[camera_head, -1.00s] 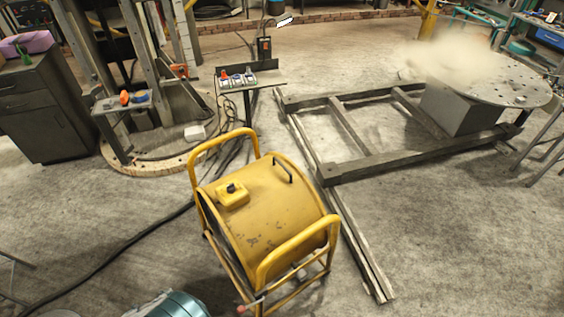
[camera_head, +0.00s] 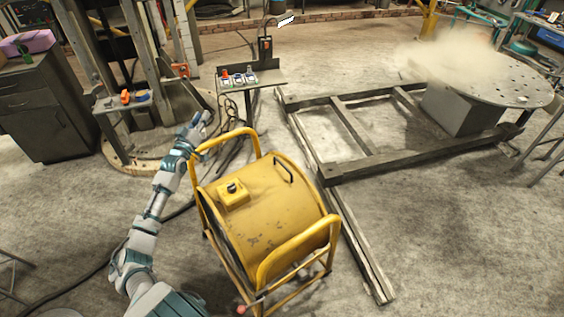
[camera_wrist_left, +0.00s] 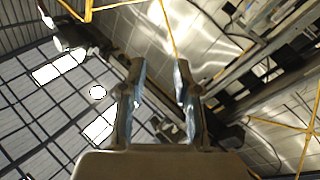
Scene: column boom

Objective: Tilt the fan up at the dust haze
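The yellow drum fan (camera_head: 265,205) stands on the floor in a yellow tube frame, with a small black handle on top and a yellow box with a black knob. The dust haze (camera_head: 450,58) hangs over the round perforated table at the upper right. My left gripper (camera_head: 203,118) is raised beside the frame's far left corner, and I cannot tell if it touches. In the left wrist view the left gripper (camera_wrist_left: 158,75) has its two fingers apart with nothing between them, pointing toward the ceiling. My right gripper is not in view.
A dark steel floor frame (camera_head: 350,165) lies right of the fan. A small stand (camera_head: 262,78) with coloured switches is behind it. A column on a round base (camera_head: 130,160) and a grey cabinet (camera_head: 40,110) are at left. Floor at lower right is clear.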

